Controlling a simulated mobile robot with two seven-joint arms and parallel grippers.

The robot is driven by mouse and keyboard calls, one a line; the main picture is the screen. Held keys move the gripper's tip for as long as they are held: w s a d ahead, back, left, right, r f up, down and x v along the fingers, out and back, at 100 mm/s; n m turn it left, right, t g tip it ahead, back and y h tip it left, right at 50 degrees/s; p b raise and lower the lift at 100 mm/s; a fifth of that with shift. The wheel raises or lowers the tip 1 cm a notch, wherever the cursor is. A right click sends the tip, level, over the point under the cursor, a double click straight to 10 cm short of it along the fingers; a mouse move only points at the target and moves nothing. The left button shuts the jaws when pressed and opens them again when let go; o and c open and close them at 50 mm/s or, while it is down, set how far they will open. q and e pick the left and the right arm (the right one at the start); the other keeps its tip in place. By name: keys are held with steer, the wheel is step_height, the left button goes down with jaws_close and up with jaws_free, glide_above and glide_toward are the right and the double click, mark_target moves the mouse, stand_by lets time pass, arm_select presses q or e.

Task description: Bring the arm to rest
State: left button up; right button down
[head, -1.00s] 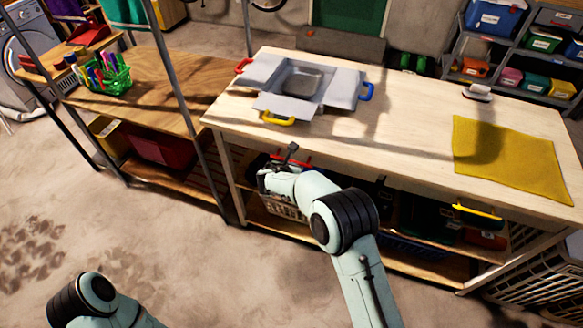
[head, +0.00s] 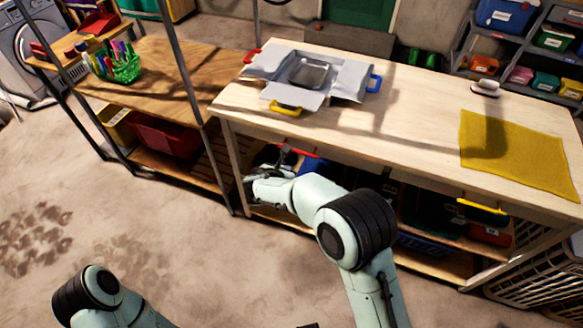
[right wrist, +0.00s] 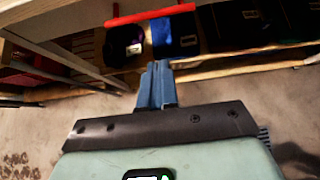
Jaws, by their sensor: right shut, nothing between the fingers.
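My right arm reaches up from the bottom of the head view, bent at its elbow. Its gripper (head: 285,160) is in front of the workbench, below the front edge of the top. In the right wrist view the gripper's blue-grey fingers (right wrist: 157,84) are together with nothing held between them. They point toward the space under the bench, where a red handle (right wrist: 150,15) shows ahead of them. Only a bent part of my left arm shows at the lower left of the head view; its gripper is out of frame.
The wooden workbench (head: 410,115) carries an open grey box with coloured handles (head: 345,80), a yellow cloth (head: 515,155) and a small white-topped object (head: 485,88). A shelf unit (head: 170,75) with a green basket (head: 122,70) stands left. The floor (head: 120,215) in front is clear.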

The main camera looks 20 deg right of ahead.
steer(key=s+f+m+g+y+p, duration=0.5)
steer(key=s+f+m+g, duration=0.55)
steer(key=s+f, duration=1.15)
arm_select(q)
step_height(320, 180, up, 7)
steer(key=w+p, duration=0.1)
steer(key=w, duration=0.1)
steer(key=shift+w+p, duration=0.25)
steer(key=shift+p, duration=0.1)
arm_select(e)
steer(key=s+m+t+y, duration=0.1)
steer(key=s+m+y, duration=0.3)
steer(key=s+m, duration=1.4)
steer(key=m, duration=0.4)
steer(key=shift+s+a, duration=0.25)
arm_select(q)
steer(key=shift+w+r, duration=0.1)
steer(key=shift+r, duration=0.05)
arm_select(e)
steer(key=shift+d+m+t, duration=0.1)
steer(key=shift+m+t, duration=0.15)
